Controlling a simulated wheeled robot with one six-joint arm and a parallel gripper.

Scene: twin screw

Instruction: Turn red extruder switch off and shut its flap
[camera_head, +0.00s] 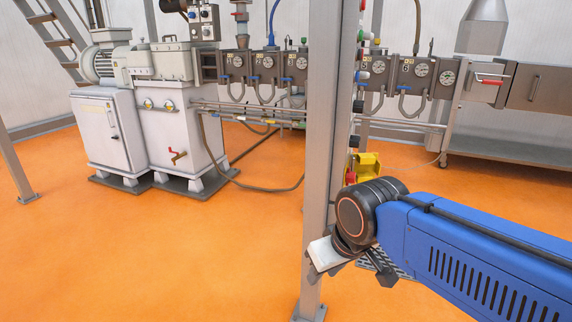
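A yellow housing or flap (368,164) sticks out on the right side of the grey steel post, just above my wrist joint. A small red part (350,178) shows at its left edge, by the post. The flap seems to stand away from the red part, but the view is too small to be sure, and the switch position cannot be read. My gripper (320,268) is below and left of the yellow part, in front of the post and apart from the flap. It points down and left; its fingers are partly hidden and their opening is unclear.
The grey post (325,120) rises close behind my gripper. Coloured buttons (362,36) line its upper right side. The extruder barrel with gauges (265,63) runs across the back, with a white machine cabinet (182,130) at left. The orange floor (130,260) at left is clear.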

